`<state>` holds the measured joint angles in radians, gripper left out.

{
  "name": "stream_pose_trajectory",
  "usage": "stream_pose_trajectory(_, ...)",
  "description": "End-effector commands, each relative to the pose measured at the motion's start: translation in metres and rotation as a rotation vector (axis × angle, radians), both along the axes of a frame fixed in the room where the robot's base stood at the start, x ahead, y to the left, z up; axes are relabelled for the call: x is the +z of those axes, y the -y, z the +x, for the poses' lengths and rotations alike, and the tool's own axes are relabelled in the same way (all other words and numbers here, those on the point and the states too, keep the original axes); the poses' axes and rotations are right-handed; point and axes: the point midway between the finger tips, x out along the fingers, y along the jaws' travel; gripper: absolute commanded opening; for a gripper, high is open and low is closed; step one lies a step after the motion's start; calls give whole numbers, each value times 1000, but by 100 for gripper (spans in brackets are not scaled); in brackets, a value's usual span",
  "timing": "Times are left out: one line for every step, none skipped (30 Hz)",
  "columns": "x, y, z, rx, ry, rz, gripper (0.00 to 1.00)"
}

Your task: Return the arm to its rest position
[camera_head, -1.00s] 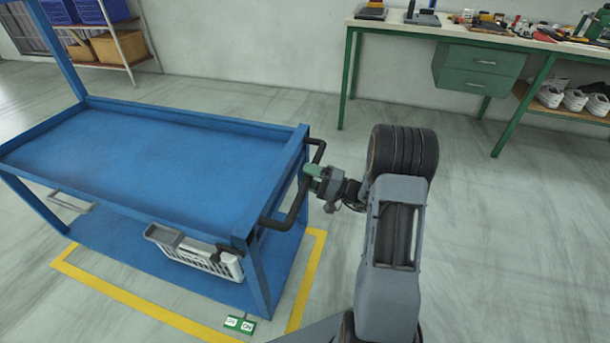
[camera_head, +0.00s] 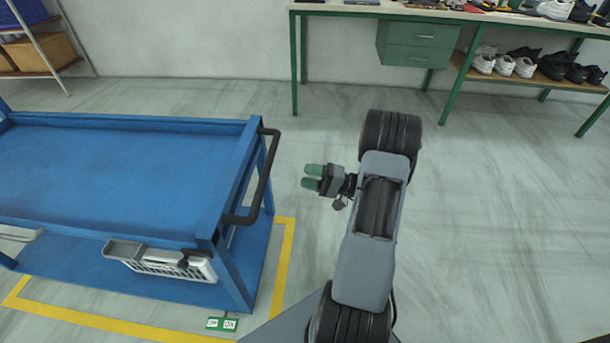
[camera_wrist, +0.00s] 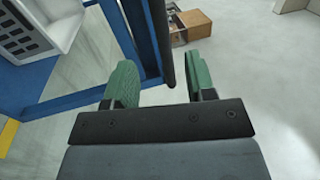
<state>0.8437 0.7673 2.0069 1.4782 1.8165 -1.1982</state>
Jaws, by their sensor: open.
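My gripper (camera_head: 312,177) has green fingertips and shows in the middle of the head view, pointing left toward the blue cart (camera_head: 130,165). Its two fingers are apart with nothing between them. In the head view a gap of floor lies between the fingertips and the cart's dark handle (camera_head: 262,180). In the wrist view my gripper (camera_wrist: 160,85) is also open, and the dark handle bar (camera_wrist: 161,40) and a blue post of the cart show beyond the fingers. The arm is bent, with its upper links reaching forward over the floor.
Yellow tape (camera_head: 284,260) marks the floor around the cart. A green-legged workbench (camera_head: 340,8) with shoes on its shelf stands at the back wall. The floor right of my arm is clear.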

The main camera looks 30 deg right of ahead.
Motion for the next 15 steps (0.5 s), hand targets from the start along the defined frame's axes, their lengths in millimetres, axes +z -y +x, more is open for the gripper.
stream_pose_trajectory(0, 0, 0, 0, 0, 0, 51)
stream_pose_trajectory(0, 0, 0, 0, 0, 0, 51)
stream_pose_trajectory(0, 0, 0, 0, 0, 0, 51)
stream_pose_trajectory(0, 0, 0, 0, 0, 0, 51)
stream_pose_trajectory(0, 0, 0, 0, 0, 0, 51)
stream_pose_trajectory(0, 0, 0, 0, 0, 0, 51)
stream_pose_trajectory(0, 0, 0, 0, 0, 0, 51)
stream_pose_trajectory(0, 0, 0, 0, 0, 0, 51)
stream_pose_trajectory(0, 0, 0, -1, 0, 0, 51)
stream_pose_trajectory(0, 0, 0, -1, 0, 0, 51)
stream_pose_trajectory(0, 0, 0, -1, 0, 0, 51)
stream_pose_trajectory(0, 0, 0, 0, 0, 0, 51)
stream_pose_trajectory(2, -1, 0, 4, -2, -2, 51)
stream_pose_trajectory(5, -3, 0, 12, -6, -5, 51)
stream_pose_trajectory(11, -8, 1, 30, -16, -14, 51)
